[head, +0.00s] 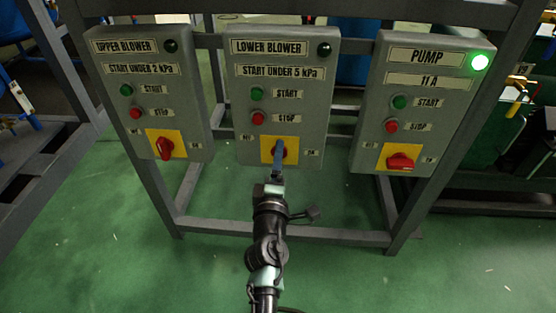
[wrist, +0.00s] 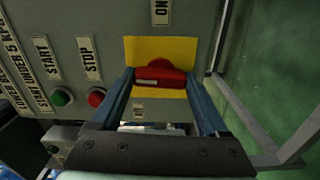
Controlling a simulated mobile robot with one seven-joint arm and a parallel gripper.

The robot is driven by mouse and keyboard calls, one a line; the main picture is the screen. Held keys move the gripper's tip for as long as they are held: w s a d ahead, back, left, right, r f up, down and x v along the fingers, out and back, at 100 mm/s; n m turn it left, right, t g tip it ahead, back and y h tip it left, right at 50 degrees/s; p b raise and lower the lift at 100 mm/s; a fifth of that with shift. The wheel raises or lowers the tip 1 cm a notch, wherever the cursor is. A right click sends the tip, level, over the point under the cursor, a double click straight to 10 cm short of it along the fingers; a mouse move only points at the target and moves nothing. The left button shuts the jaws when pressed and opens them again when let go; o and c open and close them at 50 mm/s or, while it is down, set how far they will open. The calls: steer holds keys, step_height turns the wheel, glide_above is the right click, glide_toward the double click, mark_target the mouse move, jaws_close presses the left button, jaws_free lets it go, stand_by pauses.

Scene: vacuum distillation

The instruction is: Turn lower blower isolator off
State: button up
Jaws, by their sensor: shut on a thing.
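The lower blower panel (head: 282,85) is the middle of three grey boxes. Its isolator is a red knob on a yellow plate (head: 267,144); the gripper mostly covers the knob in the head view. In the wrist view the red knob (wrist: 160,78) sits between the two blue fingers of my gripper (wrist: 163,82), one at each end of it. My gripper also shows at the plate in the head view (head: 279,154). It is shut on the knob. The handle lies upright along the panel, with the ON label (wrist: 160,12) to one side.
The upper blower panel (head: 148,85) is on the left, its red handle near upright. The pump panel (head: 420,100) is on the right, with a lit green lamp (head: 480,62) and a sideways red handle. The lower blower lamp (head: 324,50) is dark. A grey frame holds the boxes.

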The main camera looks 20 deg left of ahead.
steer(key=shift+f+n, duration=0.1)
steer(key=shift+n, duration=0.4)
steer(key=o, duration=1.2)
steer(key=shift+o, duration=0.2)
steer(key=shift+s, duration=0.1)
steer(key=p+v, duration=0.3)
steer(key=v, duration=0.9)
steer(key=shift+s, duration=0.4)
steer(key=shift+d, duration=0.15)
